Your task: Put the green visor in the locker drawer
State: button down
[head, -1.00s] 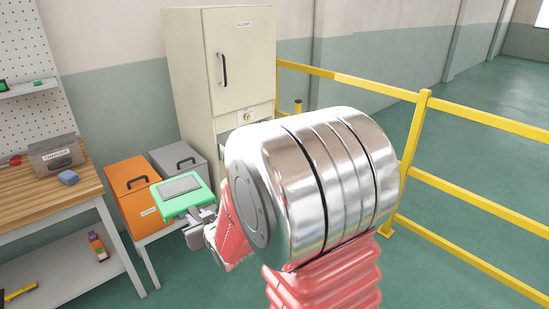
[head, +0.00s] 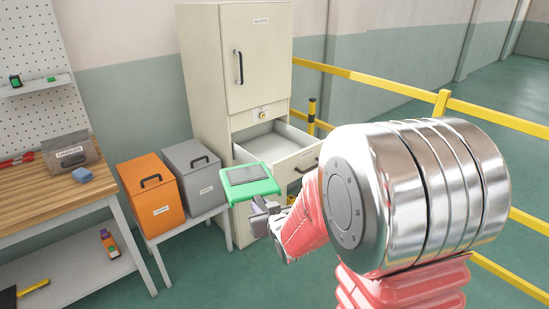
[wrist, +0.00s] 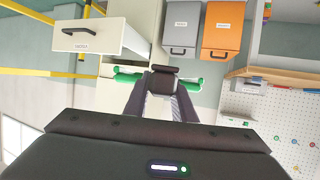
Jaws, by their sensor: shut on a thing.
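The green visor (head: 249,183) has a grey window and is held up in front of the locker. My gripper (head: 262,208) is shut on the visor's near edge. In the wrist view, my gripper (wrist: 162,80) shows dark fingers, with the visor's green edge (wrist: 128,77) on either side of them. The beige locker (head: 213,70) stands behind, its upper door shut. Its drawer (head: 290,158) is pulled open, and the visor is just left of and in front of it. The drawer (wrist: 85,37) also shows at the upper left of the wrist view. Part of the drawer's front is hidden by my arm.
An orange box (head: 150,190) and a grey box (head: 195,178) stand on a low stand left of the locker. A wooden workbench (head: 45,192) is at the far left. Yellow railing (head: 375,88) runs behind and to the right.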

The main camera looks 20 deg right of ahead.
aim_at(276, 156)
jog(key=z, duration=0.35)
jog(key=i, duration=1)
jog(key=u, duration=0.4)
